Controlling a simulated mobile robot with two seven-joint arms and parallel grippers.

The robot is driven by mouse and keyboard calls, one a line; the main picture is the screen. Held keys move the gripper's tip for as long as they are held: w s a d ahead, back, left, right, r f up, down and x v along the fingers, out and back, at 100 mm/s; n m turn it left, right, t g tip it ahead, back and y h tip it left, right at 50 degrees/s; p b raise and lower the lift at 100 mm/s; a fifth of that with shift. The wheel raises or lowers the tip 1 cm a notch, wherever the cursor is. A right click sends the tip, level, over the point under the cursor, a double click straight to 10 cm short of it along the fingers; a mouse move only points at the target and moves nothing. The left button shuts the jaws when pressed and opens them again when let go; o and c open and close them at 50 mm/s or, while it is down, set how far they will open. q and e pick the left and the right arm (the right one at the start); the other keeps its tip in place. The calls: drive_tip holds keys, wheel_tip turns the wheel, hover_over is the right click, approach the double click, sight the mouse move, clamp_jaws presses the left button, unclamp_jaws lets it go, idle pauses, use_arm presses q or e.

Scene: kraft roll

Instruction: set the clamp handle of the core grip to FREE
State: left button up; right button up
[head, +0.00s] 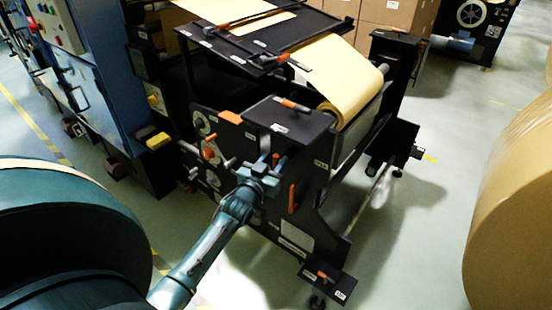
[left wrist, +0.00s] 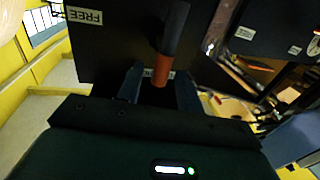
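The clamp handle (left wrist: 174,30) is a dark lever with an orange end on a black panel in the left wrist view. A FREE label (left wrist: 84,16) is on the panel to the left of the lever. A second label, partly hidden, lies behind the orange end. My left gripper (left wrist: 160,92) has its two fingers apart, one on each side of the orange end, with visible gaps. In the head view my left gripper (head: 268,170) is at the side of the black roll stand, beside a small orange-tipped lever. My right gripper is not in view.
The stand carries a kraft roll (head: 350,82) and other orange levers, including one on a black top plate (head: 288,118) just above my gripper. A blue cabinet (head: 85,70) stands at left. A big kraft roll (head: 515,210) is at right. Open floor lies between.

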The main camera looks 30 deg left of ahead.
use_arm(q)
drive_tip(key=shift+w, duration=0.75)
drive_tip(key=shift+c, duration=0.4)
clamp_jaws()
